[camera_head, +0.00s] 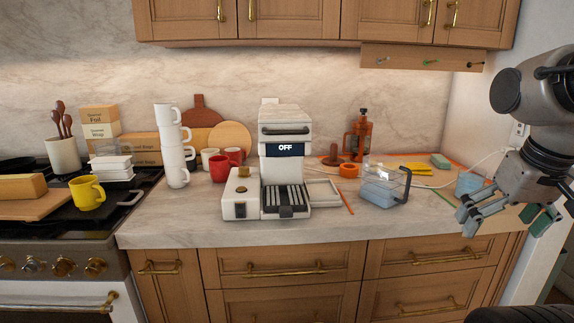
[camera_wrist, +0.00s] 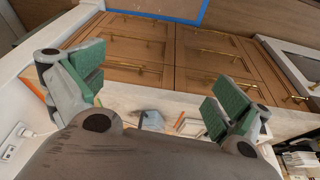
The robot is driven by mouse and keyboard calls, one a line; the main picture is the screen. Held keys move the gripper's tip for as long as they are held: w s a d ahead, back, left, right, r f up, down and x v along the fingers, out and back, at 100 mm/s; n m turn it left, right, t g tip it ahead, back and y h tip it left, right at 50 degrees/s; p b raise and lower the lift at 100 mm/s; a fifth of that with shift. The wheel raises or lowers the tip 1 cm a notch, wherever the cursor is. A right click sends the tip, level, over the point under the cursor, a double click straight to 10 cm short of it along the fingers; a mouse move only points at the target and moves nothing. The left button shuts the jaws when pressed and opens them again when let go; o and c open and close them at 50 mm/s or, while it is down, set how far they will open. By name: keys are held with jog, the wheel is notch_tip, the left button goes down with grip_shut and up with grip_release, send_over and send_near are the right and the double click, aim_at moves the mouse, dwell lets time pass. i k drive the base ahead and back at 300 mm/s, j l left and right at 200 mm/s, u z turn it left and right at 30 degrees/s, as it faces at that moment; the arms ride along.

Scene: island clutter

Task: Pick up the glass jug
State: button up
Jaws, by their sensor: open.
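The glass jug (camera_head: 380,190) is a clear, low vessel with a bluish lower part and a dark handle on its right side. It stands on the counter right of the coffee machine. In the wrist view a small bluish shape with a dark handle (camera_wrist: 150,119), probably the jug, shows beyond my wrist, between the fingers. My gripper (camera_head: 503,214) is open and empty, above the right end of the counter, to the right of the jug and apart from it. Its green-padded fingers also show in the wrist view (camera_wrist: 155,95).
A white coffee machine (camera_head: 285,135) stands mid-counter. An orange French press (camera_head: 358,135) and an orange tape roll (camera_head: 348,170) are behind the jug. A light-blue item (camera_head: 468,183) is partly hidden behind my gripper. A white cable (camera_head: 480,163) runs to the wall outlet.

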aim_at(470, 178)
jog(key=z, duration=0.95)
